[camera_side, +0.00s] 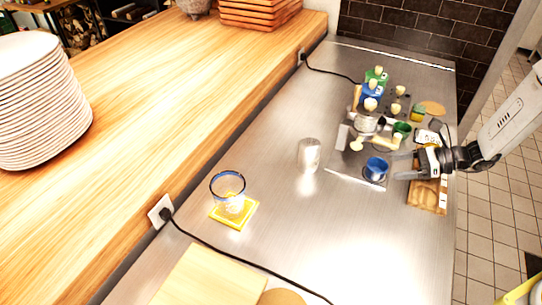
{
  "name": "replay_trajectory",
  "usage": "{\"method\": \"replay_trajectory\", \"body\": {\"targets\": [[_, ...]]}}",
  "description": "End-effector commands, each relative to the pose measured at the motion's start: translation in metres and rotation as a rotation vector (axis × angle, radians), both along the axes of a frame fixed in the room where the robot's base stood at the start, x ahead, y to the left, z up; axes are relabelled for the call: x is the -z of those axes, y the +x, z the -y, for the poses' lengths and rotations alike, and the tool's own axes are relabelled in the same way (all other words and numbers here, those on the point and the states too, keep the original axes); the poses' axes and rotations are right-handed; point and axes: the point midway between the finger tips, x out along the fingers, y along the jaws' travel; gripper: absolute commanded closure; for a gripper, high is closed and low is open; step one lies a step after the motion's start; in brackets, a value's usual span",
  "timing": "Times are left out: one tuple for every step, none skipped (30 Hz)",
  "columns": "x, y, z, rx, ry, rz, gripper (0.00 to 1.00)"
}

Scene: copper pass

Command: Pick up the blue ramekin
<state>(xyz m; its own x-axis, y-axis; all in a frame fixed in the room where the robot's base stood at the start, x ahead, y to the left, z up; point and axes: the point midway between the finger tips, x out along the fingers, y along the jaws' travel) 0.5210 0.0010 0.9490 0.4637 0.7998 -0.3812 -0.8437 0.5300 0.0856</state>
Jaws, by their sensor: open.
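The blue ramekin (376,169) stands upright on the steel counter, near its right side in the side camera view. It appears to rest on a dark flat piece on the counter. My gripper (399,167) comes in from the right, low over the counter. Its fingers are open and point left toward the ramekin. The fingertips are close to the ramekin's right side; whether they touch it I cannot tell. Nothing shows between the fingers.
Bottles (372,92), a green cup (402,130) and small items crowd behind the ramekin. A metal cup (309,153) stands to the left, a glass (229,188) on a yellow coaster farther left.

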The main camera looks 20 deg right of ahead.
Motion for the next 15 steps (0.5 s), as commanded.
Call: {"method": "replay_trajectory", "body": {"targets": [[0.002,0.002,-0.004,-0.002,-0.001,0.000,0.14],[0.002,0.003,-0.005,-0.001,-0.001,0.000,0.14],[0.003,0.003,-0.006,0.000,-0.001,-0.001,0.14],[0.003,0.004,-0.007,0.000,-0.001,-0.001,0.14],[0.004,0.004,-0.008,0.000,-0.001,-0.001,0.14],[0.004,0.004,-0.008,0.000,-0.001,-0.001,0.14],[0.004,0.004,-0.008,0.000,-0.001,-0.001,0.14],[0.004,0.004,-0.008,0.000,-0.001,-0.001,0.14],[0.004,0.004,-0.008,0.000,0.000,0.000,0.14],[0.004,0.004,-0.008,0.000,0.000,0.000,0.14],[0.004,0.005,-0.009,0.000,0.000,0.001,0.14],[0.004,0.005,-0.010,-0.001,-0.001,0.000,0.14],[0.005,0.006,-0.011,-0.001,-0.001,0.000,0.14],[0.005,0.007,-0.012,-0.002,-0.001,0.000,0.14],[0.006,0.008,-0.014,-0.002,-0.001,0.000,0.14]]}}
